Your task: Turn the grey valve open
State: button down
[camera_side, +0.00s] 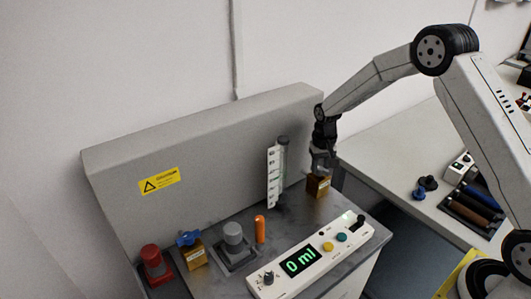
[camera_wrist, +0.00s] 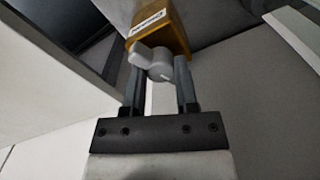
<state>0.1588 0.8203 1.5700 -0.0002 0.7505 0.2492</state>
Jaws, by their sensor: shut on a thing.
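The grey valve (camera_wrist: 160,66) shows in the wrist view as a light grey knob with a handle pointing up and to the left. It sits on an orange-brown block (camera_wrist: 165,28) with a white label. My gripper (camera_wrist: 160,72) has a dark finger on each side of the knob and is shut on it. In the side view my gripper (camera_side: 322,160) points down over the block (camera_side: 318,185) at the right back of the machine top and hides the valve.
On the machine top stand a red knob (camera_side: 152,261), a blue valve (camera_side: 188,239), a grey knob (camera_side: 234,237), an orange cylinder (camera_side: 260,229) and a white scale (camera_side: 274,178). The control panel's display (camera_side: 299,261) reads 0 ml. A tall grey back wall (camera_side: 215,150) rises behind.

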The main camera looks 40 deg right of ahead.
aim_at(320, 168)
jog(key=shift+m, duration=2.3)
jog(key=shift+c, duration=1.8)
grip_release()
jog(key=shift+r, duration=0.1)
jog(key=shift+r, duration=3.8)
jog(key=shift+s, duration=0.1)
